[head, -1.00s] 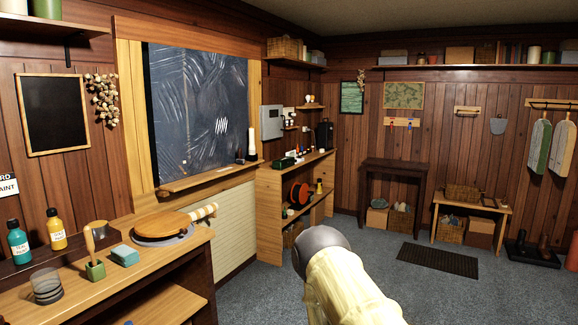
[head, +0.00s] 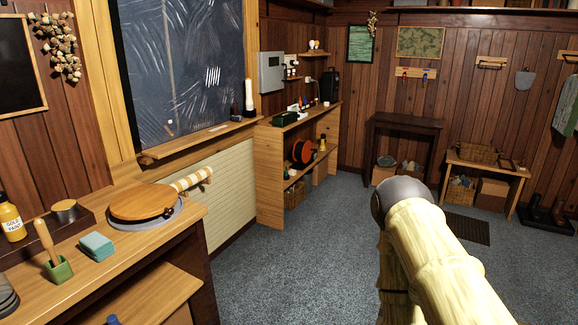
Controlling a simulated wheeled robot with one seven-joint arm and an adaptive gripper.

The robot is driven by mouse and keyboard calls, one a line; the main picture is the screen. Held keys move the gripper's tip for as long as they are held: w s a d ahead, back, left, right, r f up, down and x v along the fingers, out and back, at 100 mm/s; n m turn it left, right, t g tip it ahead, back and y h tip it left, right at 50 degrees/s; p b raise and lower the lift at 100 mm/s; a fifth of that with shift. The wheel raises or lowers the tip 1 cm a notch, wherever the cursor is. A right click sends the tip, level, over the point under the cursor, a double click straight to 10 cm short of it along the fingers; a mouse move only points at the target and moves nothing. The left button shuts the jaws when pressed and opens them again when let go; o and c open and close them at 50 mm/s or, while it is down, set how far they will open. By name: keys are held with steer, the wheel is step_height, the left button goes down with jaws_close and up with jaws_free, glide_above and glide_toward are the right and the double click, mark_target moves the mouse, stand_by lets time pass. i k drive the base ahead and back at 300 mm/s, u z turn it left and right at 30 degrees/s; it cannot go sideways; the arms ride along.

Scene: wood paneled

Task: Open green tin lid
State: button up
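A small dark green box-like thing (head: 286,118), possibly the green tin, sits on top of the wooden shelf unit by the window's right side. It is too small to tell its lid clearly, but it looks closed. My pale yellow arm with a dark grey rounded joint rises at the lower right of the head view. My gripper is not in view. The arm is far from the green thing, with floor between them.
A wooden workbench (head: 183,222) stands at the left, holding a round wooden board (head: 140,203), a blue-green sponge (head: 97,246) and a small green pot (head: 59,269). Grey carpet (head: 290,265) is open ahead. A dark table (head: 404,122) stands against the back wall.

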mark_target(283, 119)
steer(key=z, duration=0.4)
steer(key=i, duration=1.75)
steer(key=z, duration=0.25)
steer(key=i, duration=1.7)
steer(key=u, duration=0.65)
steer(key=i, duration=1.55)
steer(key=u, duration=0.4)
